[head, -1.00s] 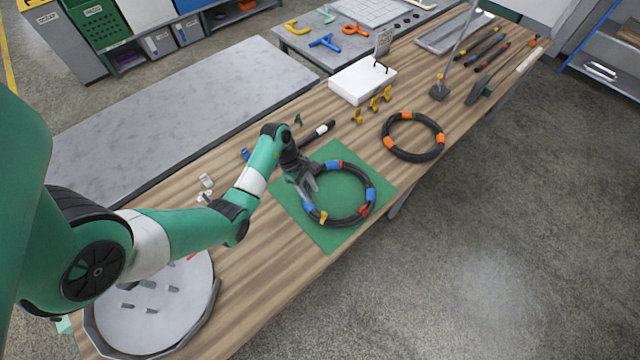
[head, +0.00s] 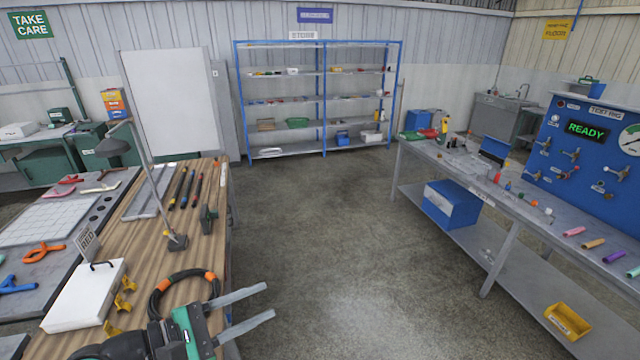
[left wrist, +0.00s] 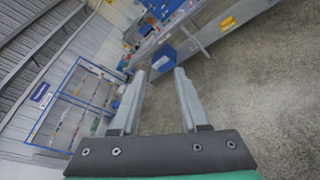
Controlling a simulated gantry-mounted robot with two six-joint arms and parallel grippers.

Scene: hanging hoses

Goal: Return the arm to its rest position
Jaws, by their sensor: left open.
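My left gripper (head: 246,314) shows at the bottom of the head view, with its two grey fingers spread apart and nothing between them. It is raised beside the right edge of the wooden bench, and its fingers point right over the floor. In the left wrist view my left gripper (left wrist: 161,78) is also open and empty, facing the shelves and the far bench. My right gripper is not in view.
The black hose ring with orange bands (head: 184,287) lies on the wooden bench (head: 140,262) beside my left gripper. A lamp (head: 160,190) and a white box (head: 84,296) stand there. Blue shelves (head: 320,98) and a test-rig bench (head: 455,165) stand beyond. The middle floor is clear.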

